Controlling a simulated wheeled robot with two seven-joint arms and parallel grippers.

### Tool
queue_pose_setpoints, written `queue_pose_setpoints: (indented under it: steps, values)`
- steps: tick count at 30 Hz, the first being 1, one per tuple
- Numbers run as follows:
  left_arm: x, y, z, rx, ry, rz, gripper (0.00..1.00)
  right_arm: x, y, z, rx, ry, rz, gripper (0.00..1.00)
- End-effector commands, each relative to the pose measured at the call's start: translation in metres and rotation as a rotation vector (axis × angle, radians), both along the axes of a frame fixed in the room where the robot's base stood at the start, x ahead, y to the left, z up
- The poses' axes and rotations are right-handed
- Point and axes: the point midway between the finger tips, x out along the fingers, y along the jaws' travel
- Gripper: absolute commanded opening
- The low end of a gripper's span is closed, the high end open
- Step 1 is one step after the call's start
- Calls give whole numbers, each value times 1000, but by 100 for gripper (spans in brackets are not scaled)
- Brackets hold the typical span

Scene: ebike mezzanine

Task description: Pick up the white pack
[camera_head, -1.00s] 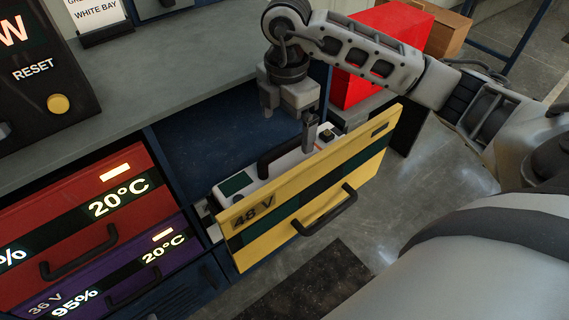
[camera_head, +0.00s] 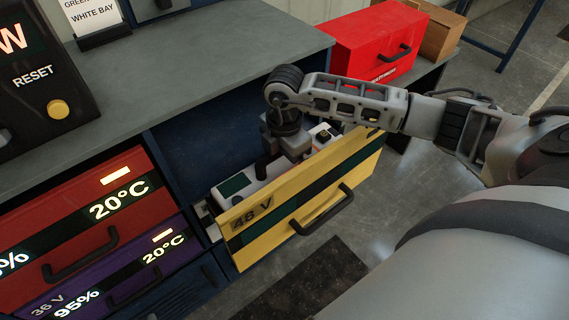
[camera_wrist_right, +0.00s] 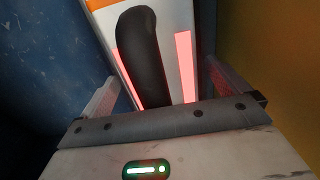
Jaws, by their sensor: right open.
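The white pack (camera_head: 257,184) lies in the pulled-out yellow-fronted drawer (camera_head: 300,195) marked 48 V. It has a dark display and a black handle (camera_head: 263,166), partly hidden by my right gripper (camera_head: 287,154). That gripper is low over the pack and points down. In the right wrist view, the white pack (camera_wrist_right: 182,18) is below the open gripper (camera_wrist_right: 160,78). The black handle (camera_wrist_right: 143,50) shows between the two fingers, left of the middle. I cannot tell whether a finger touches it. My left gripper is not in view.
A grey counter (camera_head: 205,75) stands behind the drawer. Red (camera_head: 75,225) and purple (camera_head: 125,265) drawer fronts are at the left. A red case (camera_head: 375,45) and a brown box (camera_head: 440,32) stand at the back right. Floor is clear right of the drawer.

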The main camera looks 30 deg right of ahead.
Motion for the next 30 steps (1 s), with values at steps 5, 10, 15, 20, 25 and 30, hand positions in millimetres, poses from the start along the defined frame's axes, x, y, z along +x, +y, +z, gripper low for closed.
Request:
queue_pose_setpoints:
  steps: [5,10,15,20,25,30]
  values:
    - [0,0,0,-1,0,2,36,0,0,0,0,0,0,75]
    - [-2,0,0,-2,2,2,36,0,0,1,0,0,0,28]
    - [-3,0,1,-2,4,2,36,4,1,6,4,-14,0,9]
    - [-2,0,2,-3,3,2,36,4,1,8,5,-14,0,9]
    - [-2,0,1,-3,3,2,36,5,1,20,4,-18,1,9]
    - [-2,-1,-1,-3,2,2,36,5,0,45,4,-19,-1,9]
